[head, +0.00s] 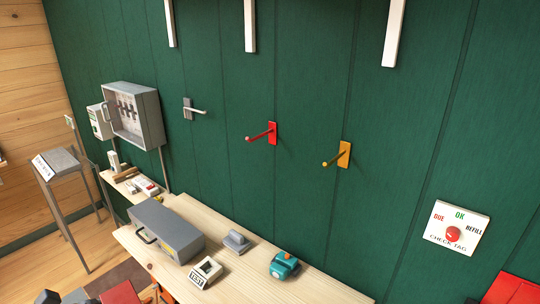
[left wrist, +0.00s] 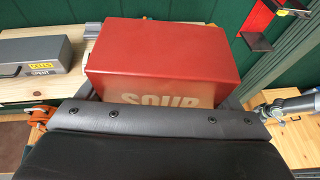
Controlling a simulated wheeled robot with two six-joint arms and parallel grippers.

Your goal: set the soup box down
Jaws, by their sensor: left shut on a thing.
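The soup box (left wrist: 165,52) is a red box with pale SOUP lettering on its near side. It fills the middle of the left wrist view. My left gripper (left wrist: 160,100) is shut on it, with dark finger parts beside its lower left and right edges. The lower part of the box and its underside are hidden behind the dark gripper body. In the head view a red shape (head: 121,293) shows at the bottom edge, cut off; I cannot tell whether it is this box. My right gripper is not clearly seen.
A grey toolbox (head: 165,228), a white tag block (head: 206,271), a grey block (head: 236,241) and a teal device (head: 284,265) stand on the wooden bench (head: 330,289). Bare wood shows between them and at the bench's right end. Pegs (head: 262,134) stick out from the green wall.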

